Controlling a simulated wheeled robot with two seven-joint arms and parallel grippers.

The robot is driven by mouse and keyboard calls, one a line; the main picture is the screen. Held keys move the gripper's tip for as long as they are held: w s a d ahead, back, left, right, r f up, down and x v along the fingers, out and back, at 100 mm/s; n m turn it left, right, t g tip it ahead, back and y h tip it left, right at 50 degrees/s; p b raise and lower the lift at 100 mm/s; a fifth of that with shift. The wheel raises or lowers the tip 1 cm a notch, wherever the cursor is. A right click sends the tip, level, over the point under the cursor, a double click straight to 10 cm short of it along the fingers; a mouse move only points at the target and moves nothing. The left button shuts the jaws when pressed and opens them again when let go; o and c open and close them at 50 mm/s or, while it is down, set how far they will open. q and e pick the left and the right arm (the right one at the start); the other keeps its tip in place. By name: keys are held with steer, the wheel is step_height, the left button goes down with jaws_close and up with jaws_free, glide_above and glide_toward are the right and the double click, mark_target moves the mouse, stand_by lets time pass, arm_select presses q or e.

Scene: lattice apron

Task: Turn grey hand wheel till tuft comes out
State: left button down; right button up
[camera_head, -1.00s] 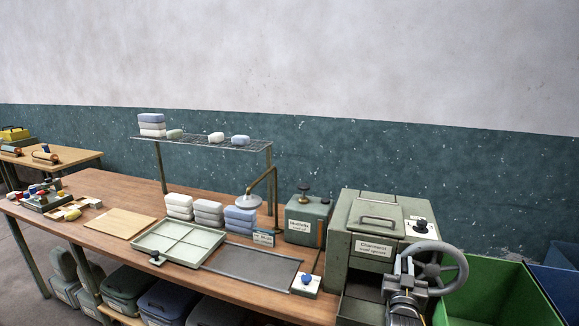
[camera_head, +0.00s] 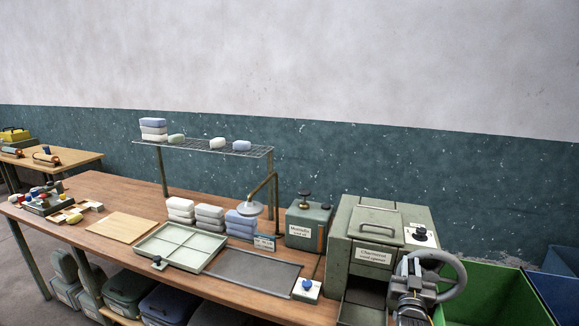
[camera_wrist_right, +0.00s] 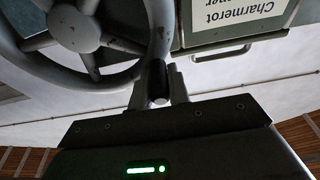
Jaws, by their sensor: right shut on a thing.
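The grey hand wheel (camera_head: 462,276) is on the right side of the green-grey wool opener (camera_head: 365,222), at the right end of the bench. It fills the upper left of the right wrist view (camera_wrist_right: 75,28), with its hub and spokes visible. My right gripper (camera_head: 414,268) is at the wheel's near left side. In the right wrist view its fingers (camera_wrist_right: 162,88) are shut on a dark handle-like part at the wheel's rim. No tuft is visible; the opener's low front opening (camera_head: 364,296) is dark and partly cut off. My left gripper is out of view.
A green bin (camera_head: 490,292) stands right of the wheel, with a blue bin (camera_head: 556,280) beyond. Left of the opener are a small oil can-like box (camera_head: 306,228), a dark flat tray (camera_head: 252,272) and a divided pale tray (camera_head: 180,244). A wire shelf (camera_head: 200,148) stands behind.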

steer(key=d+r+p, duration=0.1)
steer(key=s+d+p, duration=0.1)
steer(key=d, duration=0.1)
steer(key=shift+s+r, duration=0.1)
steer(key=shift+r, duration=0.3)
steer(key=shift+s+d+f, duration=0.1)
steer(key=shift+d+f, duration=0.05)
steer(key=shift+d, duration=0.2)
steer(key=o, duration=0.6)
steer(key=shift+a, duration=0.2)
steer(key=shift+c, duration=0.2)
steer(key=shift+o, duration=1.4)
steer(key=shift+w, duration=0.2)
steer(key=shift+s+a+r+p, duration=0.3)
steer(key=shift+s+p, duration=0.1)
steer(key=shift+s, duration=0.05)
steer(key=p, duration=0.2)
glide_toward(424, 253)
steer(key=shift+s+r, duration=0.8)
steer(key=shift+r, duration=0.05)
steer(key=shift+a, duration=0.35)
